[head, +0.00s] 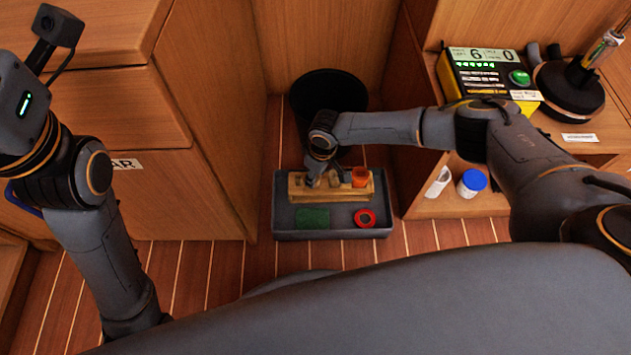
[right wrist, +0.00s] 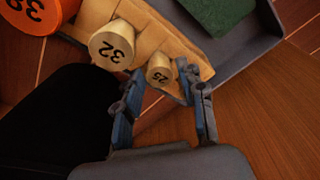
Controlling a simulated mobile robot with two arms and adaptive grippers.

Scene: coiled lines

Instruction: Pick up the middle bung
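A wooden rack (head: 300,194) stands in a grey tray (head: 340,233) on the floor and holds a row of numbered bungs. The middle bung, tan and marked 32 (right wrist: 112,46), stands between a larger orange bung (right wrist: 38,14) and a smaller tan bung marked 25 (right wrist: 159,71). The orange bung shows in the head view (head: 360,177). My right gripper (right wrist: 163,76) is open, its fingertips on either side of the 25 bung; I cannot tell whether they touch it. The left finger is close to the 32 bung. My left gripper is out of view.
A green pad (head: 312,218) and a red ring (head: 364,217) lie in the tray's front part. A black bin (head: 325,92) stands behind. Wooden cabinets (head: 205,120) close in on the left, a shelf (head: 455,207) on the right.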

